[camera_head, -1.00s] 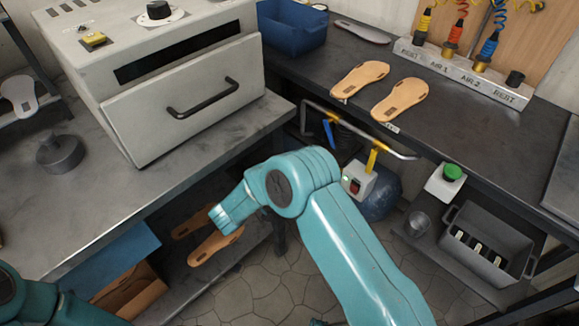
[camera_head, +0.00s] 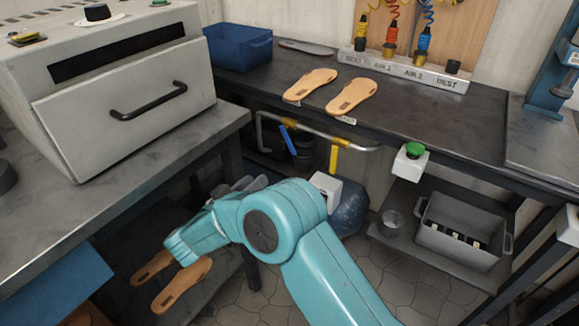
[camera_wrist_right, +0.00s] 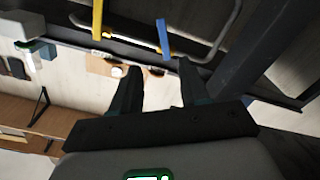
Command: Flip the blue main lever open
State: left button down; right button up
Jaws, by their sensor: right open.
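The blue main lever (camera_head: 288,139) hangs slanted by a grey pipe under the back bench. It also shows in the right wrist view (camera_wrist_right: 163,38), beyond the fingertips and roughly in line with the gap between them. My right gripper (camera_wrist_right: 158,78) is open and empty, apart from the lever. In the head view the gripper (camera_head: 245,183) is mostly hidden behind my teal wrist, below and left of the lever. A yellow lever (camera_head: 334,158) hangs on the pipe to the right of the blue one. My left gripper is out of view.
The grey pipe (camera_head: 300,131) runs below the front edge of the back bench (camera_head: 430,105). A dark blue tank (camera_head: 350,207) stands below the levers. A grey oven (camera_head: 110,85) stands on the left bench. A green button (camera_head: 414,149) is mounted at the right.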

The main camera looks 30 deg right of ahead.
aim_at(291, 148)
jog(key=b+x, duration=0.1)
jog(key=x, duration=0.4)
jog(key=b+x, duration=0.1)
jog(key=x, duration=1)
jog(key=shift+w+d+f+b, duration=0.2)
jog(key=shift+w+f+b, duration=0.05)
jog(key=shift+b, duration=0.15)
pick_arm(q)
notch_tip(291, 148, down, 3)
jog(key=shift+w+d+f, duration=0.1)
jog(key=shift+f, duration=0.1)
pick_arm(e)
grip_shut()
